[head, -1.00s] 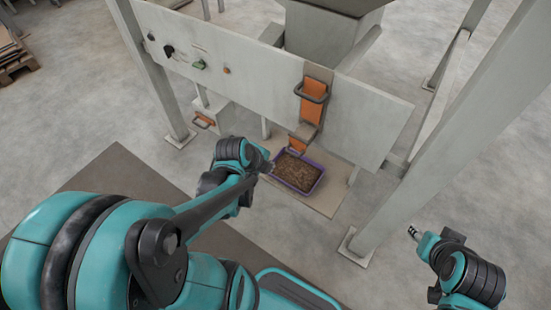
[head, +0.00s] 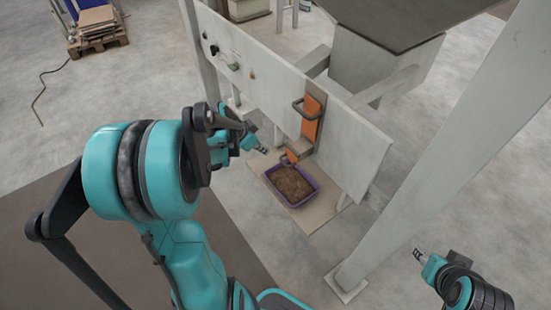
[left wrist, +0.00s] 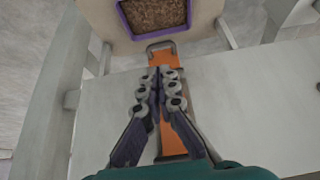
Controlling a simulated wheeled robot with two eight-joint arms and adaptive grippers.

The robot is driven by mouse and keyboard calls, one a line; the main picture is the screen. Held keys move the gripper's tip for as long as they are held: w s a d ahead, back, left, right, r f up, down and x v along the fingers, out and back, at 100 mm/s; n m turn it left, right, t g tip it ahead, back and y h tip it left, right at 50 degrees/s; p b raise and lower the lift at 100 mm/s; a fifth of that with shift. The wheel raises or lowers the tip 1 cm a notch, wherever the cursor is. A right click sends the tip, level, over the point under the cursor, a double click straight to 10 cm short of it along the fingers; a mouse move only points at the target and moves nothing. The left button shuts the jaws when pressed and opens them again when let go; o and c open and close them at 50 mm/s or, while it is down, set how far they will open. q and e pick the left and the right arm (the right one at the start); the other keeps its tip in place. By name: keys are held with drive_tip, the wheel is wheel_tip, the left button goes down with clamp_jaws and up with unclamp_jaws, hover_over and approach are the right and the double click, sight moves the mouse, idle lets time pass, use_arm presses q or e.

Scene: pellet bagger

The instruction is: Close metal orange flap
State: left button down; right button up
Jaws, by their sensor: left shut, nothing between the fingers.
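The orange metal flap (head: 312,118) is a narrow upright strip with a dark grey handle on the grey panel. A second orange piece (head: 289,158) with a handle shows below it, just above the tray. In the left wrist view an orange strip (left wrist: 166,60) with a grey handle runs behind my fingers. My left gripper (head: 263,150) is shut and empty, left of the lower orange piece, apart from it in the head view. Its fingers (left wrist: 161,75) overlap the strip in the wrist view; contact cannot be told. My right gripper (head: 417,254) is far from the flap, at the lower right.
A purple tray of brown pellets (head: 290,185) sits on a beige board (head: 312,221) under the panel (head: 350,150). A thick grey post (head: 425,190) stands between the panel and my right arm. A pallet (head: 97,38) lies at the back left. Open floor surrounds the machine.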

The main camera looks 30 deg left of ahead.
sight(283, 163)
use_arm(q)
drive_tip(key=b+x, duration=0.5)
drive_tip(key=x, duration=0.8)
drive_tip(key=shift+w+f, duration=0.15)
drive_tip(key=shift+f, duration=0.1)
drive_tip(key=shift+w+f+b, duration=0.2)
drive_tip(key=shift+f+b, duration=0.3)
drive_tip(key=shift+b, duration=0.05)
drive_tip(key=shift+d, duration=0.1)
drive_tip(key=shift+s+r, duration=0.1)
drive_tip(key=shift+s, duration=0.05)
